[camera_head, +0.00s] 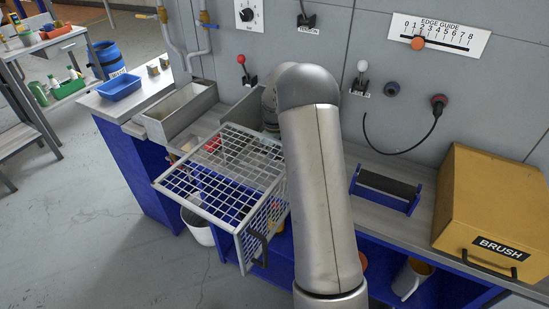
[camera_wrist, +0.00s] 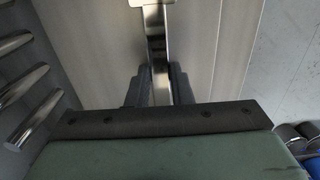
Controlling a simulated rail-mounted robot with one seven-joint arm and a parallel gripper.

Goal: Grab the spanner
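The wrist view shows my gripper (camera_wrist: 160,82) with two dark fingers close together. A long shiny metal bar, which looks like the spanner (camera_wrist: 155,45), lies between them and fills the narrow gap. The fingers look shut on it. Its wider pale end is at the top edge of the picture, and its near part is hidden between the fingers. In the head view my arm hides my gripper, and I cannot make out the spanner there.
A wire mesh guard (camera_head: 222,174) sticks out left of my arm; rounded metal bars (camera_wrist: 38,115) show left in the wrist view. A roller on a blue stand (camera_head: 385,190) and a yellow BRUSH box (camera_head: 490,210) are on the right. A blue tray (camera_head: 120,88) is on the left.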

